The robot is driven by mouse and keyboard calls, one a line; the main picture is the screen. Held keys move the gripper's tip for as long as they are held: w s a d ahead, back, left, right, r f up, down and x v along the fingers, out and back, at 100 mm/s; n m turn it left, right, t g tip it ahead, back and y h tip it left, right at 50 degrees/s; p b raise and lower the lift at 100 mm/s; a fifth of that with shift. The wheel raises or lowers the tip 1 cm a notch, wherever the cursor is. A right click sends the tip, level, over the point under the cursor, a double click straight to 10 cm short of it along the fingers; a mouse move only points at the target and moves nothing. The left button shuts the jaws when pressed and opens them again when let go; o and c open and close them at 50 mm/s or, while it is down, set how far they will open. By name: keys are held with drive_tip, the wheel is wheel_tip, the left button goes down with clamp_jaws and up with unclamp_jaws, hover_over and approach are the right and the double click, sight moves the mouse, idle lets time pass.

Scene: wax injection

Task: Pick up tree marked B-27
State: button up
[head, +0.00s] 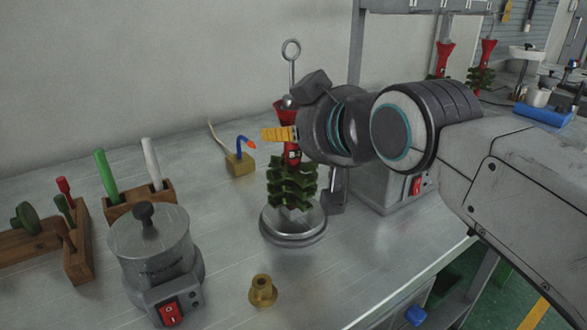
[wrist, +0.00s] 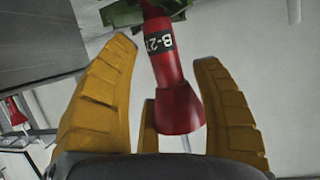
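The tree marked B-27 has a red stem with a flared cup end and dark green branches (head: 292,180). It stands upright over a round metal base (head: 293,240) on the bench. In the wrist view its red stem (wrist: 172,80) with the black B-27 label lies between my yellow fingers. My gripper (wrist: 164,52) is open around the stem, with gaps visible on both sides. In the head view my gripper (head: 280,134) reaches in from the right at the tree's upper stem, hiding part of it.
A metal pot (head: 150,250) with a red switch, a brass piece (head: 262,291) and a small wax tool block (head: 240,163) share the bench. Wooden tool racks (head: 78,245) stand at the left. A grey box (head: 385,190) stands behind my arm. More red-and-green trees (head: 481,75) stand far right.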

drive_tip(key=c, duration=0.9)
drive_tip(key=shift+c, duration=0.2)
